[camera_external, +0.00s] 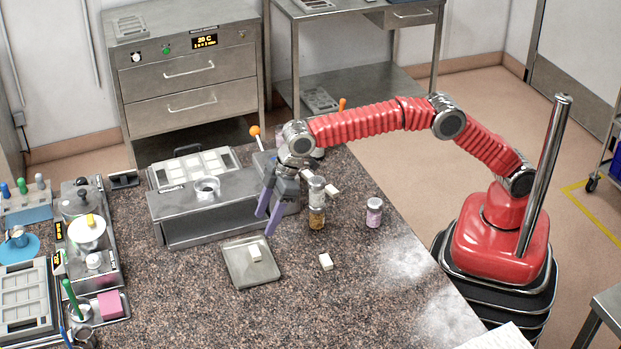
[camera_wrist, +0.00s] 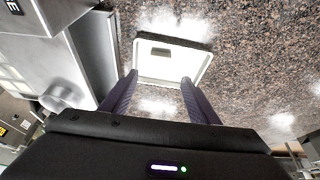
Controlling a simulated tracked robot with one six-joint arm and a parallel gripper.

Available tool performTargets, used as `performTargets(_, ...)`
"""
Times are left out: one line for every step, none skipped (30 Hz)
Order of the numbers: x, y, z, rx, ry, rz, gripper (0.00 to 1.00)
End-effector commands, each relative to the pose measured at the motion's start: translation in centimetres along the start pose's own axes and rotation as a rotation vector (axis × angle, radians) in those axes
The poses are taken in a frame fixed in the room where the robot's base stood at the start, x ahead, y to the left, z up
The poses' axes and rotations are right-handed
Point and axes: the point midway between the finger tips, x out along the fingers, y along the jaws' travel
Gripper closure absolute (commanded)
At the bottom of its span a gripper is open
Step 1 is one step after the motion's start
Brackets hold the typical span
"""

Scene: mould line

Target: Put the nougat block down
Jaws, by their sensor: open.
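A small white block, which looks like the nougat block (camera_external: 254,254), rests on a shallow grey tray (camera_external: 238,272) on the speckled counter. My gripper (camera_external: 266,222) is open and empty, with its purple fingers pointing down, above and a little behind the tray. In the wrist view the block (camera_wrist: 160,51) lies on the pale tray (camera_wrist: 181,68), ahead of the two spread fingertips (camera_wrist: 159,77). Nothing is between the fingers. Other white blocks lie on the counter, one right of the tray (camera_external: 326,261) and one behind the jars (camera_external: 332,190).
An amber-filled jar (camera_external: 317,216) and a pink jar (camera_external: 374,212) stand right of my gripper. A grey metal station (camera_external: 195,222) with a mould is close on the left. The front counter is mostly free.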

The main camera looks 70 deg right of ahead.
Motion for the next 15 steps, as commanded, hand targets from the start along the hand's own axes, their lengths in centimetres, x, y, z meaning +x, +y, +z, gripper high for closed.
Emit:
performTargets(-0.51,0.01,0.03,0.0,-0.001,0.0,0.45)
performTargets(-0.71,0.01,0.05,0.0,-0.001,0.0,0.45)
performTargets(-0.93,0.0,0.06,0.0,-0.002,0.0,0.45)
performTargets(-1.06,0.0,0.06,0.0,-0.002,0.0,0.45)
performTargets(-1.15,0.0,0.06,0.0,-0.002,0.0,0.45)
performTargets(-1.22,0.0,0.06,0.0,-0.002,0.0,0.45)
performTargets(-1.24,0.0,0.06,0.0,-0.002,0.0,0.45)
performTargets(-1.25,0.0,0.06,0.0,-0.002,0.0,0.45)
performTargets(-1.24,0.0,0.06,0.0,-0.002,0.0,0.45)
performTargets(-1.23,0.0,0.06,0.0,-0.002,0.0,0.45)
performTargets(-1.23,-0.01,0.06,0.0,-0.002,0.0,0.45)
performTargets(-1.22,0.0,0.06,0.0,-0.002,0.0,0.45)
performTargets(-1.22,-0.01,0.06,0.0,-0.002,0.0,0.45)
performTargets(-1.22,-0.01,0.05,0.0,-0.001,0.0,0.45)
performTargets(-1.22,-0.01,0.05,0.0,-0.001,0.0,0.45)
